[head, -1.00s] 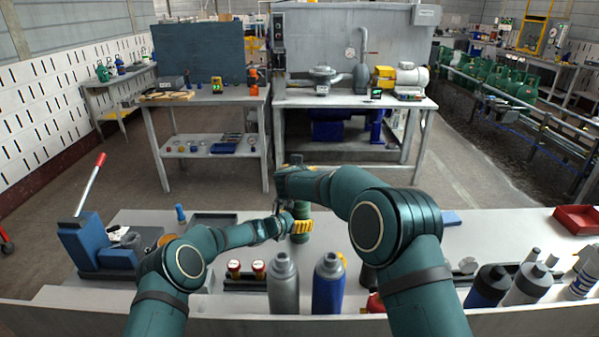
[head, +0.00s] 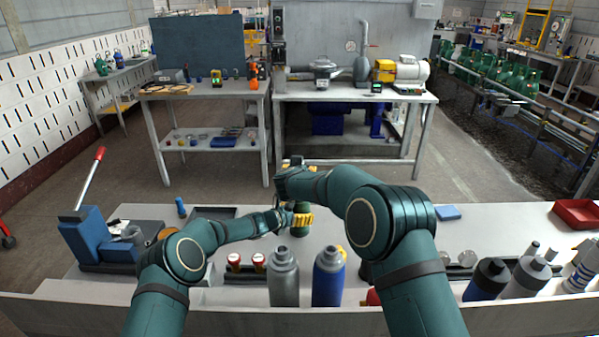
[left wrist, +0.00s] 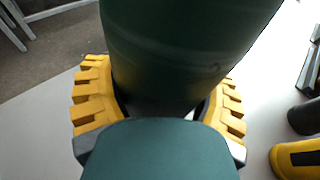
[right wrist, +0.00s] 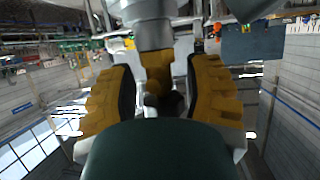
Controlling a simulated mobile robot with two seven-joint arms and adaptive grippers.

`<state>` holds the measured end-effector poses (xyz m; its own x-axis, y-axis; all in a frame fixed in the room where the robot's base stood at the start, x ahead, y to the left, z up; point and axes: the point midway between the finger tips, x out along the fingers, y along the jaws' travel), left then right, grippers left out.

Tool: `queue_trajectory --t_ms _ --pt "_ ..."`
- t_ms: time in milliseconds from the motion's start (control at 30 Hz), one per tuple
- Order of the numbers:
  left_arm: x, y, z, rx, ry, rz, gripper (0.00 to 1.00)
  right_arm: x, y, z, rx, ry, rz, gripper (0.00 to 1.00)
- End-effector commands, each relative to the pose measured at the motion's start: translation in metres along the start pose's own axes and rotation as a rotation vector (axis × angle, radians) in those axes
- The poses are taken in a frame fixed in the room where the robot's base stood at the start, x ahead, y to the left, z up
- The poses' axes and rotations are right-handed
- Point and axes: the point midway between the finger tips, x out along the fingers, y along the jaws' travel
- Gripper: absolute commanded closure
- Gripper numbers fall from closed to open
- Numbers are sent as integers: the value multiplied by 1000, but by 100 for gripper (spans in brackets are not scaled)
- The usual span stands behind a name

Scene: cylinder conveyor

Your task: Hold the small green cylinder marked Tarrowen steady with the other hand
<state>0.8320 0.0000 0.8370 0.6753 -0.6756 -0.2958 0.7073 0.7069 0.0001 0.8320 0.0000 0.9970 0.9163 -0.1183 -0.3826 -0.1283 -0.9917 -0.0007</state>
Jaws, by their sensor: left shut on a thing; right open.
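A small green cylinder (head: 300,232) is upright over the middle of the bench; any name on it is unreadable. My left gripper (head: 303,219) is shut on its body, with yellow fingers on either side. The cylinder also fills the top of the left wrist view (left wrist: 185,45). I cannot tell whether its base touches the bench. My right gripper (right wrist: 160,90) is open above it, with a brass-coloured fitting (right wrist: 157,68) between its fingers, apparently not gripped. In the head view my right forearm hides most of the right gripper and the cylinder's top.
On the bench (head: 400,240), a grey bottle (head: 284,279) and a blue bottle (head: 328,280) stand in front. A blue lever device (head: 84,237) is at left, a red tray (head: 577,213) at right. More bottles stand front right.

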Motion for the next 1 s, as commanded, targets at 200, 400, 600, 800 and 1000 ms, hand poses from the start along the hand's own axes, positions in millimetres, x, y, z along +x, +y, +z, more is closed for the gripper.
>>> queue_trajectory --t_ms 200,400,600,800,1000 --pt "0 0 2 1 -2 0 70 0 0 0 0 0 0 100" --pt "0 0 2 0 -2 0 70 0 0 0 1 -1 -1 100" --pt "0 0 2 0 -3 -1 70 0 2 -1 -36 0 -88 100" --pt "0 -1 2 0 -3 -1 70 0 1 0 -91 -1 -226 100" --pt "0 -1 2 0 -3 -2 70 1 1 0 -135 -3 -340 100"
